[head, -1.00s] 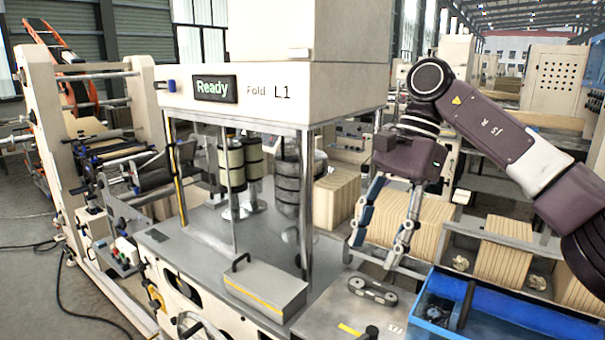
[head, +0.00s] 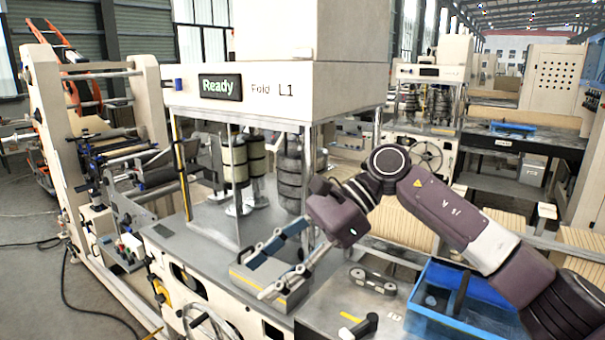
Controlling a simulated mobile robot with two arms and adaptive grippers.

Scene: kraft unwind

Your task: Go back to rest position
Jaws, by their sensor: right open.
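My right gripper (head: 257,281) is open and appears empty, with its two fingers pointing down and left. In the picture its fingers lie across the grey box with a handle (head: 277,293) on the machine's table; I cannot tell whether they touch it. My right arm (head: 450,215) comes in from the right, bent, above the table and the blue bin. My left gripper and arm do not show.
The folding machine (head: 283,95) with a "Ready" display (head: 220,87) stands in the middle. A blue bin (head: 425,318) is at lower right, beside a dark linked part (head: 372,281) and a black-headed tool (head: 358,327). An unwind frame (head: 90,130) stands left, with open floor beyond.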

